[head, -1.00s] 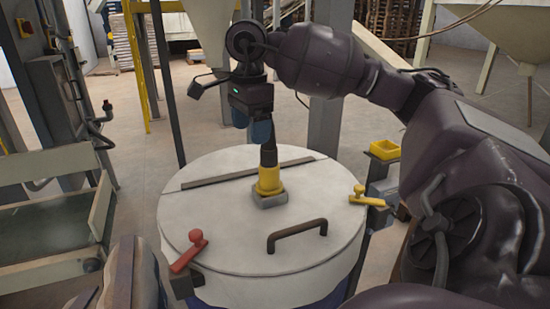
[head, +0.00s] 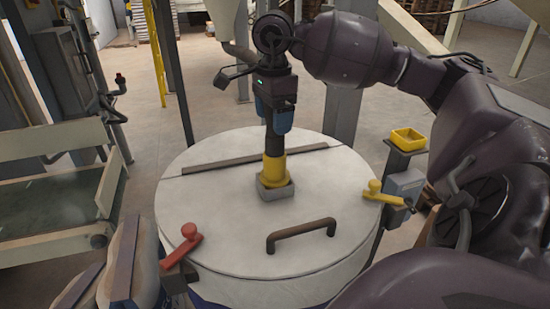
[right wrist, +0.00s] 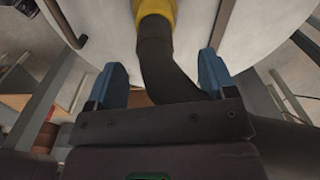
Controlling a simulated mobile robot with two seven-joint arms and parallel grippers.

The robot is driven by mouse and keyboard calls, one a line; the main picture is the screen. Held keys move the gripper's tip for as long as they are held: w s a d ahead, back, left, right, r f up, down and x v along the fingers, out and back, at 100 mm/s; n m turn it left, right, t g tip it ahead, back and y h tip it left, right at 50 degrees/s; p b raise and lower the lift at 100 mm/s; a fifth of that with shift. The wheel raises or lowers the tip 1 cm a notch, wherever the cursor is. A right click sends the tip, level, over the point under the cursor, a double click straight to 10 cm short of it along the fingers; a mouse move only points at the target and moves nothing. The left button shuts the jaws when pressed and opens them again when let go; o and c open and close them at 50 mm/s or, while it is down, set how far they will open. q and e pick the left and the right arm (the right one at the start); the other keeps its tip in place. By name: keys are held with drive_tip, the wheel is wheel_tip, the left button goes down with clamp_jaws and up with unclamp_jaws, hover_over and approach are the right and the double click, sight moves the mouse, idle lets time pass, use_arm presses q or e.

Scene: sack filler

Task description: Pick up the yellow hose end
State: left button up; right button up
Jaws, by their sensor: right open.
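The yellow hose end (head: 274,168) stands upright on a small grey block on the white round lid (head: 225,230). A black hose piece (head: 275,146) rises from its yellow collar. My right gripper (head: 273,116) is open above the yellow collar, with its blue fingers on either side of the black piece. The right wrist view shows the black piece (right wrist: 160,60) between the two spread fingers, with a gap on each side, and the yellow collar (right wrist: 158,10) beyond them. My left gripper is not in view.
The lid has a brown handle (head: 300,235), a red lever clamp (head: 182,245) at the left rim and a yellow lever clamp (head: 382,194) at the right rim. A yellow tray (head: 407,139) stands right of the lid. A grey post rises behind it.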

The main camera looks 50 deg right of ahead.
sight(274, 143)
drive_tip(key=shift+s+a+f, duration=0.1)
drive_tip(key=shift+f, duration=1.6)
drive_tip(key=shift+s+a+f, duration=0.1)
drive_tip(key=shift+f, duration=1.55)
drive_tip(key=shift+r, duration=0.1)
clamp_jaws()
